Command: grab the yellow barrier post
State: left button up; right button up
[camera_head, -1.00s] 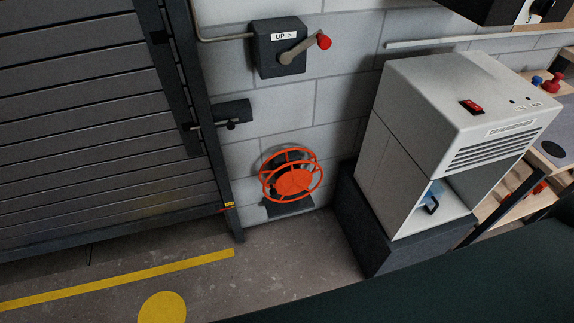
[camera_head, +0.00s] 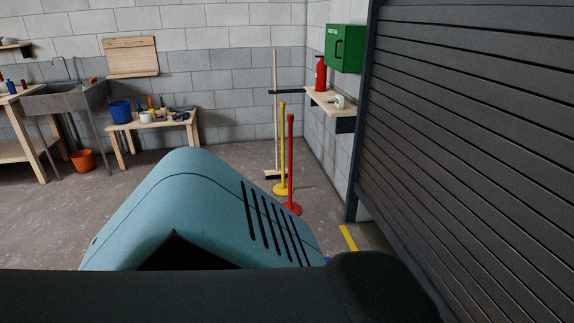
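The yellow barrier post (camera_head: 282,150) stands upright on a round yellow base in the far corner, left of the shutter. A red barrier post (camera_head: 291,165) stands close in front of it and slightly to its right, partly overlapping its base. A broom (camera_head: 276,110) leans or stands just behind the yellow post. Neither of my grippers is in view, and nothing visible touches the yellow post.
A large blue-teal body with dark slots (camera_head: 190,215) fills the near middle, below the posts. A low bench (camera_head: 160,127) and a sink (camera_head: 65,97) stand along the back left. A wall shelf (camera_head: 322,99) juts out right of the posts. The dark shutter (camera_head: 480,130) fills the right.

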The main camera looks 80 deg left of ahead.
aim_at(281, 189)
jog(key=u, duration=2.55)
jog(key=i+j+u, duration=0.1)
jog(key=i, duration=0.35)
jog(key=i+u, duration=0.25)
jog(key=i, duration=1.15)
jog(key=i+z, duration=0.1)
jog(key=i, duration=0.6)
jog(key=i+j, duration=0.15)
jog(key=i, duration=0.55)
jog(key=i+j+z, duration=0.1)
jog(key=i+z, duration=0.3)
jog(key=i+j+z, duration=0.25)
jog(key=i+z, duration=0.15)
jog(key=i+j+z, duration=0.7)
jog(key=z, duration=0.15)
jog(key=j, duration=0.1)
